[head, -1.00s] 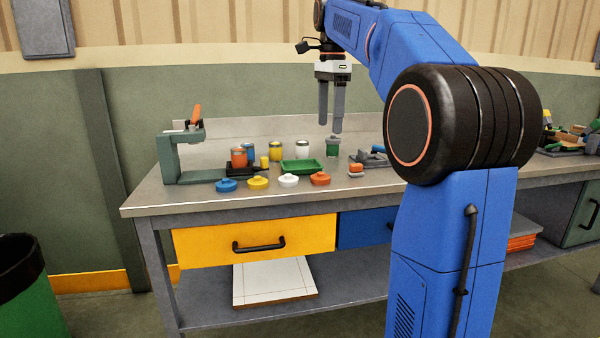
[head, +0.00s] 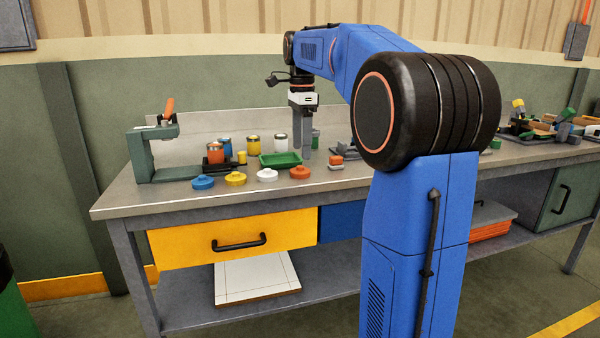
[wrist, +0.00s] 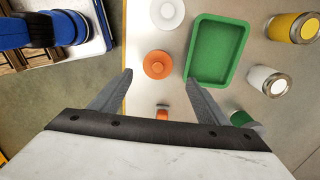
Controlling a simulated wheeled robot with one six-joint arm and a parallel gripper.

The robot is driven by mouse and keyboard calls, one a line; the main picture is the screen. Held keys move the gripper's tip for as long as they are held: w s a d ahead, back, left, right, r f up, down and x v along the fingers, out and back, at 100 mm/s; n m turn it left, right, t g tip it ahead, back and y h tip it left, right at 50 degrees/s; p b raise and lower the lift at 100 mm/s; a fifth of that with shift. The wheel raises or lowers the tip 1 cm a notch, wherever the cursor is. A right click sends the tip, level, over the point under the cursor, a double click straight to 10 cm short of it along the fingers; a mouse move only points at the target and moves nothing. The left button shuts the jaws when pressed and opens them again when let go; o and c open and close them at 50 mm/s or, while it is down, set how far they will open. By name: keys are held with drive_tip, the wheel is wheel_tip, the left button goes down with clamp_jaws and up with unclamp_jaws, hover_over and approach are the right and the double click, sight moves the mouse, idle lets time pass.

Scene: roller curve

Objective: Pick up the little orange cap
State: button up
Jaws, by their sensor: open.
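The little orange cap (head: 300,172) lies on the workbench near its front edge, at the right end of a row of caps. In the wrist view the orange cap (wrist: 158,65) is a round disc with a raised knob, ahead of the fingertips and between their lines. My gripper (head: 301,155) points down above the bench, just behind the cap in the head view. Its two fingers (wrist: 158,80) are spread wide with nothing between the tips. The cap is fully visible in both views.
A green tray (wrist: 243,50) lies close to the right finger. A white cap (head: 267,175), yellow cap (head: 235,178) and blue cap (head: 203,182) continue the row leftward. Several cans stand behind. A small orange-topped block (head: 336,162) sits right of the cap. A green clamp (head: 140,155) stands at the left.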

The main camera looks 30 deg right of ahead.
sight(300, 166)
drive_tip(key=f, duration=0.4)
drive_tip(key=shift+s+a+f, duration=0.2)
drive_tip(key=shift+a+f, duration=0.15)
drive_tip(key=shift+f, duration=0.7)
drive_tip(key=shift+c, duration=0.2)
drive_tip(key=c, duration=1.1)
